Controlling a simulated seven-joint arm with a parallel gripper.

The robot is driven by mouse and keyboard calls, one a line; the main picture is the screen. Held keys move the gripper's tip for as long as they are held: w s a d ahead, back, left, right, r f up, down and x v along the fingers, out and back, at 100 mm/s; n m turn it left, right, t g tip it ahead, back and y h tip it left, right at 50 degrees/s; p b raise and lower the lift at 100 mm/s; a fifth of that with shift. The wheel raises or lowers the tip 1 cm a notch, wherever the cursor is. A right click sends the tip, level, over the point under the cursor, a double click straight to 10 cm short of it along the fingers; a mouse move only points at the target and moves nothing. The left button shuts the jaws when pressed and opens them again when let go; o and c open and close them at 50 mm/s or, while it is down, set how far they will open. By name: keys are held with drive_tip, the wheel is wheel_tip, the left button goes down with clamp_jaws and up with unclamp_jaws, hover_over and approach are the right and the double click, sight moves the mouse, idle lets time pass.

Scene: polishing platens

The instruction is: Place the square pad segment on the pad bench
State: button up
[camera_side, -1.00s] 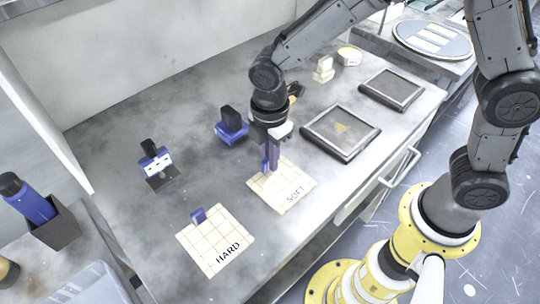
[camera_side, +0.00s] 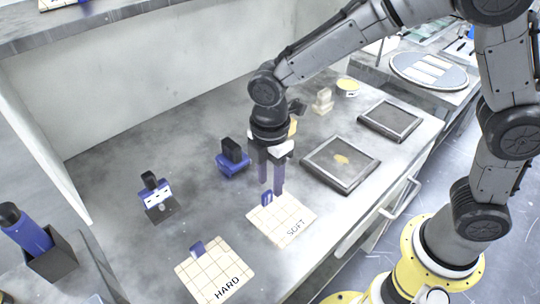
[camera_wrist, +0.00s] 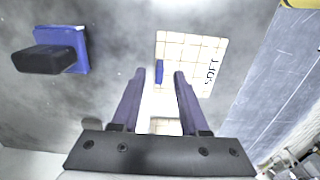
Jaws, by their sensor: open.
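A square cream pad marked SOFT, with a grid (camera_side: 288,226), lies flat on the grey bench; it also shows in the wrist view (camera_wrist: 188,48). A small blue tab (camera_side: 266,198) stands on it near its far left edge. A second gridded square pad, marked HARD (camera_side: 213,272), with its own blue tab (camera_side: 197,248), lies to the left and nearer. My gripper (camera_side: 272,192) is open and empty above the SOFT pad's tabbed edge. In the wrist view its two fingers (camera_wrist: 159,72) point toward the pad, with the tab seen between their tips.
A dark-framed tray with a tan patch (camera_side: 318,166) and another dark tray (camera_side: 390,122) lie to the right. A small white-and-blue holder (camera_side: 158,208) stands left. Bare bench lies between HARD pad and holder.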

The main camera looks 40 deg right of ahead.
wheel_tip(320, 180, up, 8)
drive_tip(key=s+d+r+m+t, duration=0.1)
drive_tip(key=s+d+r+m, duration=0.25)
drive_tip(key=d+m, duration=0.2)
drive_tip(key=s+d+r+m+t, duration=0.2)
drive_tip(key=s+d+r+m, duration=0.15)
drive_tip(key=d, duration=0.25)
drive_tip(key=s+d+f+m+t, duration=0.2)
drive_tip(key=s+d+m, duration=0.4)
drive_tip(key=s+m, duration=0.3)
drive_tip(key=shift+s+d+t, duration=0.3)
drive_tip(key=shift+s, duration=0.3)
